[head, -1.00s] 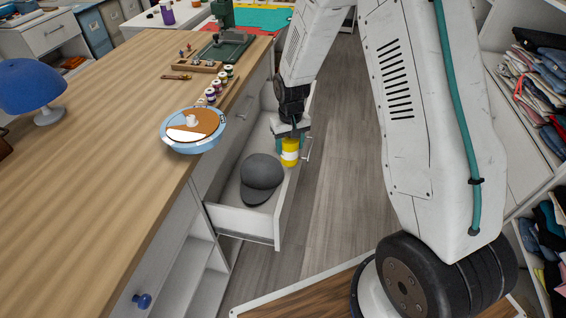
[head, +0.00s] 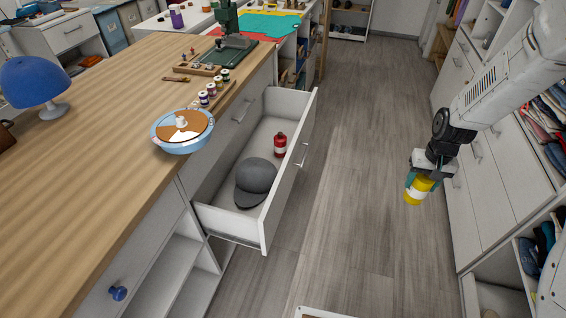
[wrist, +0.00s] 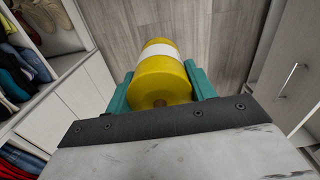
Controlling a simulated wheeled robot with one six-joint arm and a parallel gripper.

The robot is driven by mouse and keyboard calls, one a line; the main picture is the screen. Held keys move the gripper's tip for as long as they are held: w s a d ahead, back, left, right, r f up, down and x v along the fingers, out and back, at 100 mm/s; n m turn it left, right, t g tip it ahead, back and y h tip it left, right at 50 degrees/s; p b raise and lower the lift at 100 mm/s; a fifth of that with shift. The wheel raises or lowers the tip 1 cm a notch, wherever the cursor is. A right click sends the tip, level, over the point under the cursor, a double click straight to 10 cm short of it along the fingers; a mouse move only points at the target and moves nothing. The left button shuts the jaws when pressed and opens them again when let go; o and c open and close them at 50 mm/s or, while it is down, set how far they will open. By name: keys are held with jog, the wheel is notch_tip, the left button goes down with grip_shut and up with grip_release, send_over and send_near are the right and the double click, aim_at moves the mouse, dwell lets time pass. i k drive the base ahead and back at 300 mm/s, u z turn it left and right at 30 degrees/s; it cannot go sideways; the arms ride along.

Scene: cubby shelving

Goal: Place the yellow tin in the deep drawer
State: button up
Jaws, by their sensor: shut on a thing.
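The yellow tin with a white band (head: 417,189) is held in my gripper (head: 421,180), on the right in the head view, above the floor near the right-hand cabinets. In the wrist view the yellow tin (wrist: 160,78) sits between the two teal fingers of my gripper (wrist: 160,88), which are shut on it. The deep drawer (head: 236,221) is pulled open from the workbench on the left, well apart from my gripper. Inside it lie a grey cap (head: 256,180) and a red tin with a white band (head: 280,145) towards the back.
The wooden bench top (head: 110,150) holds a blue lamp (head: 35,83), a round blue dish (head: 180,133) and several small spools. Shelves with folded clothes (head: 545,145) and white cabinets (head: 480,190) line the right side. The grey floor (head: 355,150) between is clear.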

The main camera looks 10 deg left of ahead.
aim_at(288, 136)
jog(key=z, duration=0.4)
jog(key=i, duration=1.35)
jog(key=u, duration=0.4)
jog(key=i, duration=1.2)
jog(key=u, duration=0.6)
